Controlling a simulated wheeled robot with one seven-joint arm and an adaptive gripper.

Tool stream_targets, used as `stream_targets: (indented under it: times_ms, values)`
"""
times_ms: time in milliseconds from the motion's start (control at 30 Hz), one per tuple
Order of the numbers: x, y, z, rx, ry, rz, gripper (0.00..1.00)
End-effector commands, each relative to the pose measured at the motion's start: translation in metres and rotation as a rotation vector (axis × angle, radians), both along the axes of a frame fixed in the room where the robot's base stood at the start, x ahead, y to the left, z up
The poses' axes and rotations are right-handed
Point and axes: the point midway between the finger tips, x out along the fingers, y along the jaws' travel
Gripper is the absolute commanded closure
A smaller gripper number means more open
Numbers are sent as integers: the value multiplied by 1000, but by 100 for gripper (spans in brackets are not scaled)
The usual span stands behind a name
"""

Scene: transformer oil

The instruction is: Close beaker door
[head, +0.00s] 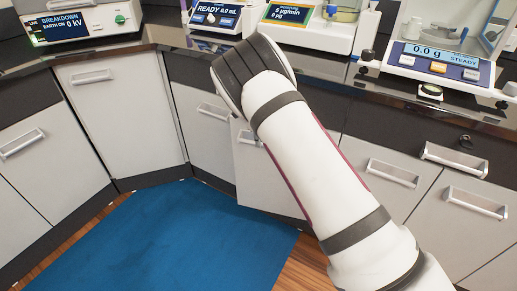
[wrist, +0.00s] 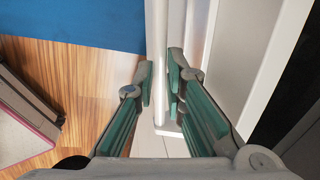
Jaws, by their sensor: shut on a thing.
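The beaker door appears to be the light grey cabinet door (head: 247,185) in the middle of the head view, partly hidden behind my arm. It looks slightly ajar. In the wrist view a pale upright strip of the door (wrist: 157,35) runs between the fingers. My gripper (wrist: 161,88) is shut on this strip, one green-padded finger on each side. My gripper is hidden behind my arm in the head view.
A blue mat (head: 190,235) lies on the wooden floor before the cabinets. Other closed doors and drawers (head: 390,173) flank the door. A dark counter (head: 310,70) above holds a scale (head: 440,58) and several instruments. A white frame (wrist: 270,65) stands right of the fingers.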

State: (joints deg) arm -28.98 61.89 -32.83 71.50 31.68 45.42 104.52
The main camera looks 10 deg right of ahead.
Motion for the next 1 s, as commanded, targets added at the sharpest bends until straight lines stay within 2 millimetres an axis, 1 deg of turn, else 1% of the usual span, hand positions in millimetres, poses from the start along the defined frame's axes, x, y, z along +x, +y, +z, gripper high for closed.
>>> stream_targets:
  times_ms: [100,233,733,767,800,833,1000]
  values:
    - [9,-3,-2,0,-1,-27,100]
    - [14,-4,-2,1,0,-46,100]
    - [16,-6,-1,0,1,-56,100]
    - [16,-6,-1,0,1,-56,84]
    - [16,-6,-1,0,1,-56,75]
    - [16,-6,-1,0,1,-56,69]
    - [16,-5,-1,1,1,-56,69]
